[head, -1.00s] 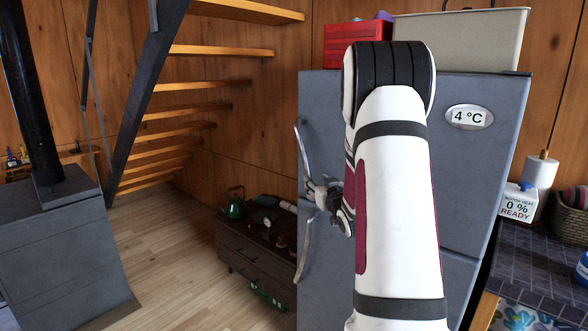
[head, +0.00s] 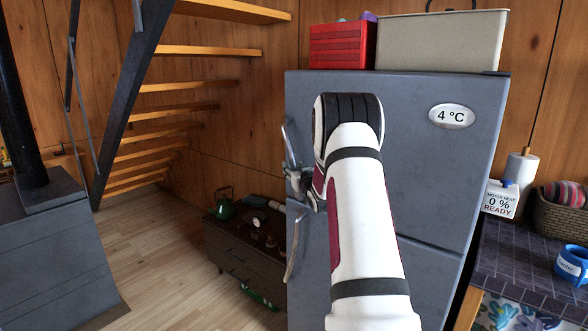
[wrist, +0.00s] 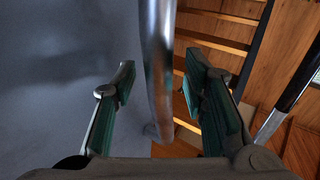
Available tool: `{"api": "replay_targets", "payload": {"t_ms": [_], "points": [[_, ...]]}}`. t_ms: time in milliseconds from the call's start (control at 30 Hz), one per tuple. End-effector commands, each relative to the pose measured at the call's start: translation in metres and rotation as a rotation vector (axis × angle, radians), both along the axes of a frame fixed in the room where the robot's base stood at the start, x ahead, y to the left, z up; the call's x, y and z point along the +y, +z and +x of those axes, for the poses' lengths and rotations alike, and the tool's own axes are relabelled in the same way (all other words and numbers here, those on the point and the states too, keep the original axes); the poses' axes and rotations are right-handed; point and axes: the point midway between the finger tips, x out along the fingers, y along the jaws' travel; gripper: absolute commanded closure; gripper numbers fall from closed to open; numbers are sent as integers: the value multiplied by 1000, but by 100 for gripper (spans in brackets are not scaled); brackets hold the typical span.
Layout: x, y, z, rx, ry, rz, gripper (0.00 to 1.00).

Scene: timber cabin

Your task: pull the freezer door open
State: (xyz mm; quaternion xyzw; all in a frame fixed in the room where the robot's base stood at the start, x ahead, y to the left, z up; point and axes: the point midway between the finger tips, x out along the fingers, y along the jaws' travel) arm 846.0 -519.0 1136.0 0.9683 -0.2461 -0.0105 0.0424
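The grey fridge-freezer (head: 400,150) has a large upper door and a lower door (head: 425,280), and both look shut. A curved metal upper handle (head: 289,145) and a lower handle (head: 294,250) run along its left edge. My gripper (head: 296,182) is at the left edge, near the lower end of the upper handle, partly hidden by my arm. In the wrist view, my gripper (wrist: 160,82) is open, with its two green-padded fingers on either side of a metal handle bar (wrist: 157,60). Gaps show between both fingers and the bar. The door face (wrist: 60,70) lies at the left.
A red box (head: 342,45) and a beige bin (head: 440,40) sit on top of the fridge. A low dark cabinet (head: 250,240) with a green kettle (head: 224,205) stands left behind it. A tiled counter (head: 520,255) is at right. Wooden floor (head: 160,260) is clear at left.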

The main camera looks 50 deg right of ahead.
Motion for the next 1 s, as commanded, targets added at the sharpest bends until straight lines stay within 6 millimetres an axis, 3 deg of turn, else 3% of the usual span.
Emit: {"api": "replay_targets", "payload": {"t_ms": [400, 567, 600, 867, 1000], "points": [[-3, 0, 7, 0, 0, 1, 60], [-3, 0, 7, 1, 0, 0, 97], [-3, 0, 7, 1, 0, 0, 100], [0, 0, 7, 1, 5, 2, 100], [14, 0, 11, 1, 31, 3, 100]]}}
